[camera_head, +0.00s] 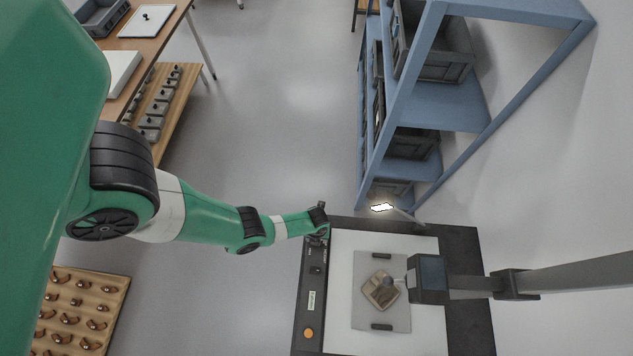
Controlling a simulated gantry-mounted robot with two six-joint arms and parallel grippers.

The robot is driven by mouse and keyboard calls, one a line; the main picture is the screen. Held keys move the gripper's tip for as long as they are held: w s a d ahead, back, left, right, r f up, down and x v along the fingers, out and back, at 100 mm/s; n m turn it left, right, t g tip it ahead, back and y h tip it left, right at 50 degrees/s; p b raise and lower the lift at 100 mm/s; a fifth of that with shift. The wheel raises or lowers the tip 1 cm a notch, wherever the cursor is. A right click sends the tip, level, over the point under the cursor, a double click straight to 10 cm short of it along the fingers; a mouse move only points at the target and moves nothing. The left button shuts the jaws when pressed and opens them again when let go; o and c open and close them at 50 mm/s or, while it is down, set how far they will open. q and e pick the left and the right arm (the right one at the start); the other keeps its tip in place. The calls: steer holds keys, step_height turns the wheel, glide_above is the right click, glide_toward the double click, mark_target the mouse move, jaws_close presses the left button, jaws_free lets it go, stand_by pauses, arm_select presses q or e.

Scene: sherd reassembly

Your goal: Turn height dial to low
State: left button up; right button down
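A scanner-like station with a dark frame (465,245) and a white bed stands at the lower right. Its black left-hand panel (303,290) carries a small dark knob (317,270), a pale label (311,301) and an orange button (308,333). I cannot read which control is the height dial or its setting. My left gripper (321,232) is at the panel's upper end, above the knob in the picture; its fingers are small and dark, and hide what lies beneath them. I cannot tell contact or opening. My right gripper is not in view.
A brown sherd piece (381,290) lies on a grey plate (398,322) on the bed, under a dark box-shaped head (429,278) on a grey arm. A small lit lamp (382,207) and blue shelving (440,100) stand beyond. Clear floor (285,110) lies left.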

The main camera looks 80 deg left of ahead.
arm_select(q)
steer(key=o, duration=1.4)
steer(key=shift+c, duration=0.2)
steer(key=shift+r, duration=0.1)
step_height(320, 180, up, 11)
steer(key=p, duration=1.1)
steer(key=shift+r+p, duration=0.2)
steer(key=shift+p, duration=0.1)
